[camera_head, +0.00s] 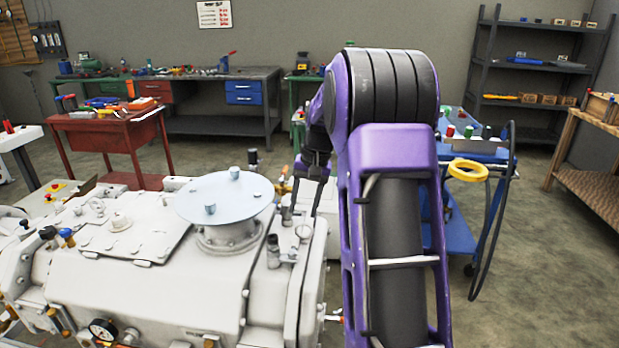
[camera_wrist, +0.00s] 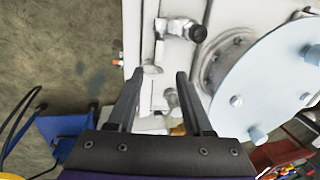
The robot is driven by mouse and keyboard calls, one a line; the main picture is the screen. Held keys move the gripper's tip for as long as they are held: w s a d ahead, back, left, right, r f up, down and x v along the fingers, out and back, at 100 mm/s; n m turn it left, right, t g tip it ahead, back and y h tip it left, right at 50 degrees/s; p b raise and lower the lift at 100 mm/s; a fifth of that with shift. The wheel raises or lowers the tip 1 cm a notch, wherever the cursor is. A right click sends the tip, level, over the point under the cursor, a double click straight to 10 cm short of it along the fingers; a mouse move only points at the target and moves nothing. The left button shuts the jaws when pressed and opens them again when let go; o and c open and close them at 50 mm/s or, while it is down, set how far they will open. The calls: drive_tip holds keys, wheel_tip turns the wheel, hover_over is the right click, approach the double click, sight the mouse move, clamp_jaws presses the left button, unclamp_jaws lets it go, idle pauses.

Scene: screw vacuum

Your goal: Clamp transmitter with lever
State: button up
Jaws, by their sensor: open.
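A white machine (camera_head: 150,290) fills the lower left of the head view. A small metal fitting with a dark cap (camera_head: 273,251) stands on its right end; in the wrist view the dark cap (camera_wrist: 197,33) is beyond my fingers. A small pale lever-like part (camera_wrist: 152,70) shows between the fingertips in the wrist view. I cannot tell for sure which parts are the transmitter and its lever. My gripper (camera_head: 305,208) points down over the machine's right end. In the wrist view my gripper (camera_wrist: 156,76) is open, with no object visibly held.
A light-blue round plate (camera_head: 225,197) with small knobs sits on a flange left of my gripper. A pressure gauge (camera_head: 102,329) is on the machine's front. A blue cart (camera_head: 475,152) with a hose stands to the right. A red table (camera_head: 105,128) and workbenches stand behind.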

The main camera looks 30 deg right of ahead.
wheel_tip(320, 180, up, 8)
drive_tip(key=d, duration=0.1)
drive_tip(key=shift+s+d+f+p, duration=0.15)
drive_tip(key=shift+s+p, duration=0.25)
